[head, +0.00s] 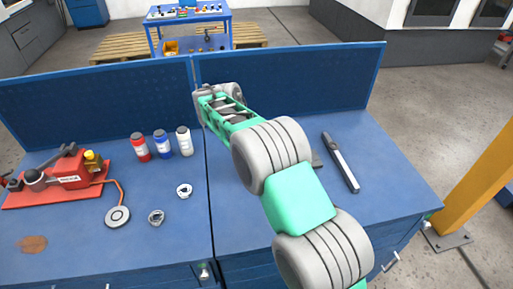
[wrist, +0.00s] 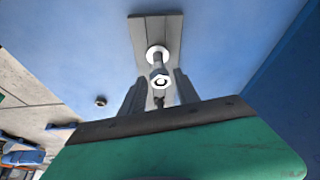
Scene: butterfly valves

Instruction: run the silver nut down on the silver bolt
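In the wrist view, the silver bolt (wrist: 158,64) stands out from a grey plate (wrist: 144,27), with a bright round collar at its base. The silver nut (wrist: 160,78) shows as a hex ring at the bolt's near end; how far it is threaded I cannot tell. My gripper (wrist: 159,86) is open, with one dark finger on each side of the nut and a visible gap to both. In the head view my arm hides the gripper, bolt and nut; only an edge of the plate (head: 317,159) shows beside it.
Left of my arm stand red, blue and white bottles (head: 163,144), with two small ring-shaped parts (head: 184,190) in front. A red device (head: 66,172) lies far left. A dark bar-like tool (head: 341,162) lies right. A blue panel (head: 290,78) closes the bench's back.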

